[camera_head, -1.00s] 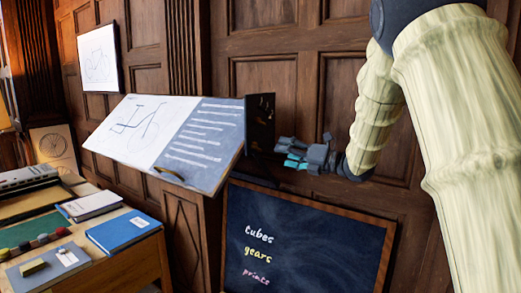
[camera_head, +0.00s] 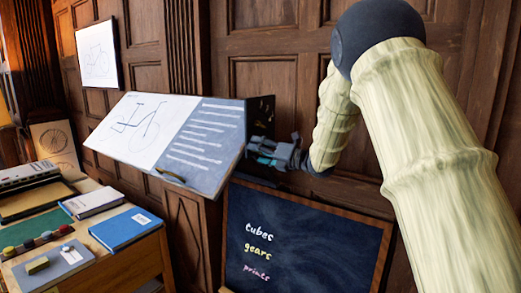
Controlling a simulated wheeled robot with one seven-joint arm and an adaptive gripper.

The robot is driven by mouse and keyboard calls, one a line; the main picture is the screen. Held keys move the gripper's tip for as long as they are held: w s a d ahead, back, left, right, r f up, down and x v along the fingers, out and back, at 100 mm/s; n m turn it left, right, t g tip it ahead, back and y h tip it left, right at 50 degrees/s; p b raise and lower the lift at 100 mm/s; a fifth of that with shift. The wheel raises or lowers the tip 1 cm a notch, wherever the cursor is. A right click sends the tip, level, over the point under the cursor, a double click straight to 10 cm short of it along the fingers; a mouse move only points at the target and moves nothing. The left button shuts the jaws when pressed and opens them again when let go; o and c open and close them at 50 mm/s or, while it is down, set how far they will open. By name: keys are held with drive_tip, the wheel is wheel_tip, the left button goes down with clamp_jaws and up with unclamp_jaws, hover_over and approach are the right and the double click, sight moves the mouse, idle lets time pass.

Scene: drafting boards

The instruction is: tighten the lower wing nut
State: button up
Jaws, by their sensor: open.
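The tilted drafting board (camera_head: 206,137) stands against the panelled wall, with a bicycle drawing on its left part and lines of writing on its right part. A dark upright plate (camera_head: 261,118) is at the board's right edge. No wing nut can be made out; the lower part of the plate is partly behind my gripper. My gripper (camera_head: 258,152) is open at the plate's lower part, close to the board's right edge. I cannot tell whether its fingers touch anything.
A chalkboard (camera_head: 305,235) with coloured words stands below my gripper. A desk (camera_head: 140,262) at the left holds a blue book (camera_head: 125,228), a grey board (camera_head: 54,267) and several small coloured pieces. Wall panelling is close behind my arm.

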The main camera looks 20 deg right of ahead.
clamp_jaws()
idle(0.3)
drive_tip(key=shift+f+m+b, duration=0.1)
drive_tip(key=shift+m+b, duration=0.3)
drive_tip(key=shift+b, duration=0.05)
drive_tip(key=m+p, duration=0.5)
drive_tip(key=m, duration=2)
idle(0.4)
